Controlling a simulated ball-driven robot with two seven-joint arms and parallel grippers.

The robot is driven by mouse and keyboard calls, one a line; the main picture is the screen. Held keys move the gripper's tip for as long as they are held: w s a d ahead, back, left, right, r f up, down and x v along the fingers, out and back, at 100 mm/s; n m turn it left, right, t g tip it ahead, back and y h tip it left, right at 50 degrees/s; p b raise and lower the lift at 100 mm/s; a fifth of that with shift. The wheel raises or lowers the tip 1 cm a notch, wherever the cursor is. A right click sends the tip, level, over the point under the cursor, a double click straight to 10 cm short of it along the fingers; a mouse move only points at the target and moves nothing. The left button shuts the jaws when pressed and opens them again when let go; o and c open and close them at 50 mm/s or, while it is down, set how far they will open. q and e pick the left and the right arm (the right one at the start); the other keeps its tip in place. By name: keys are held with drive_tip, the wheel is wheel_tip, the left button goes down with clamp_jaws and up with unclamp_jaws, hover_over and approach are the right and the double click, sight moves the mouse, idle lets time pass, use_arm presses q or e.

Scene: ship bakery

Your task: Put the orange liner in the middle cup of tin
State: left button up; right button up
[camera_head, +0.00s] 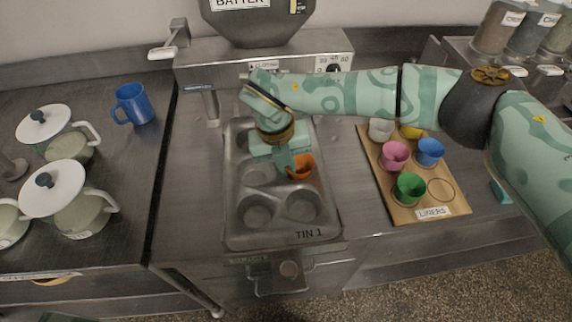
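The muffin tin (237,226), labelled TIN 1, lies on the counter in the middle, with two columns of cups. The orange liner (306,172) is at the middle cup of the right column, slightly tilted; I cannot tell whether it rests in the cup or hangs just above it. My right gripper (289,166) points down over the tin, with its fingers at the liner's left rim. The fingers overlap the liner, so I cannot tell whether they are shut on it. The gripper and arm hide the tin's far cups. My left gripper is out of view.
The liner board (400,213) at the right holds green (408,189), pink (394,156), blue (430,152), white and yellow liners, and one empty ring. The batter dispenser (262,15) stands behind the tin. A blue mug (133,104) and lidded pots (66,197) stand at the left.

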drive_tip(key=shift+s+a+f, duration=0.25)
drive_tip(key=shift+s+a, duration=0.05)
drive_tip(key=shift+s, duration=0.05)
drive_tip(key=shift+c, duration=0.2)
drive_tip(key=shift+o, duration=0.4)
wheel_tip(320, 180, up, 11)
drive_tip(key=a+p, duration=0.1)
drive_tip(key=a, duration=0.1)
drive_tip(key=shift+w, duration=0.15)
drive_tip(key=shift+a+r, duration=0.1)
drive_tip(key=shift+r, duration=0.45)
